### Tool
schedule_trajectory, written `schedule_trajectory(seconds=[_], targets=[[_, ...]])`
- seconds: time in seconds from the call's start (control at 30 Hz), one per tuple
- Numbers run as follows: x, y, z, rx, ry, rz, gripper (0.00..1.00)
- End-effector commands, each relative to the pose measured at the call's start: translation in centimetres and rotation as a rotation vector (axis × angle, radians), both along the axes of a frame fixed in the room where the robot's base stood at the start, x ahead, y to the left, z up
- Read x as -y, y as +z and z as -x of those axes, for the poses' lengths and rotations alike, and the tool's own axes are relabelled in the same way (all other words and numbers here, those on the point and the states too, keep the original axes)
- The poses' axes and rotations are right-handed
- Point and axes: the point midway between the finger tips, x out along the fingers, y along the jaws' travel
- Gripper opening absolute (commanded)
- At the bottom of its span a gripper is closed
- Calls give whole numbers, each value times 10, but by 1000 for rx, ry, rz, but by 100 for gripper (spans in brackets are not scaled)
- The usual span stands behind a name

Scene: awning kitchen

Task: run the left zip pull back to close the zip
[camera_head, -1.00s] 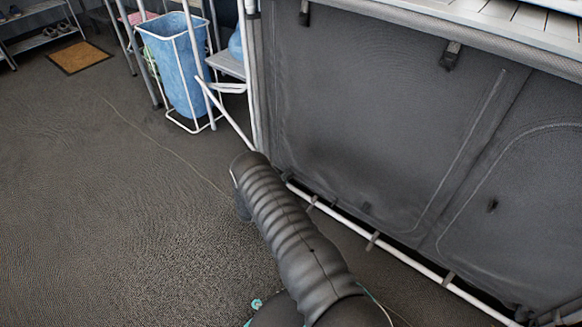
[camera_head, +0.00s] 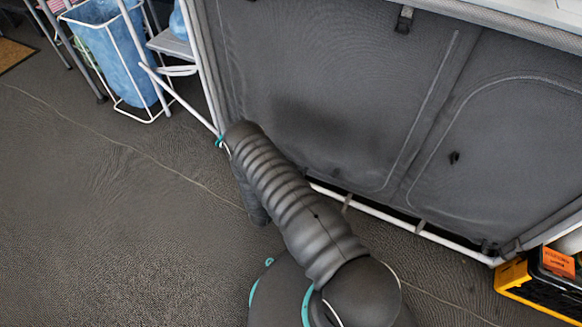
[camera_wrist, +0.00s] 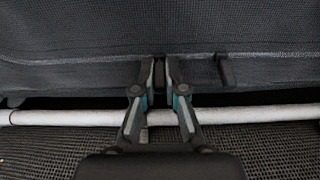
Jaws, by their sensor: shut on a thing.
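The dark grey fabric cabinet front (camera_head: 330,80) shows in the head view, with a pale zip line (camera_head: 428,100) curving down its left panel. My arm covers the lower left of that panel and hides my gripper there. In the wrist view my gripper (camera_wrist: 160,72) is at the cabinet's lower fabric edge, its fingers shut on a small dark thing. This seems to be the left zip pull (camera_wrist: 159,75), mostly hidden between the fingertips. A black tab (camera_wrist: 225,70) hangs just right of the fingers, apart from them.
A white tube (camera_wrist: 240,114) runs along the cabinet's foot, below the fingertips. A blue laundry bag (camera_head: 115,60) in a white frame stands at the left. A yellow and black box (camera_head: 540,280) sits at the lower right. The floor at the left is open.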

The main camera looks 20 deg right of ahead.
Motion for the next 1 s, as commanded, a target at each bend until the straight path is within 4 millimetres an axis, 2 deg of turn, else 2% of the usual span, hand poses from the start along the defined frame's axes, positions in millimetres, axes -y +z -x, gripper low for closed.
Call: schedule_trajectory(seconds=[0.17, 0.2, 0.3, 0.67, 0.83, 1.0], targets=[[5, -1, 4, -6, -13, 3, 0], [5, -2, 4, -6, -14, 3, 15], [5, -1, 4, -6, -13, 3, 36], [-1, -1, 5, -5, -5, 2, 36], [-16, -1, 18, -6, -3, 3, 36], [-40, -1, 43, -6, -4, 3, 36]])
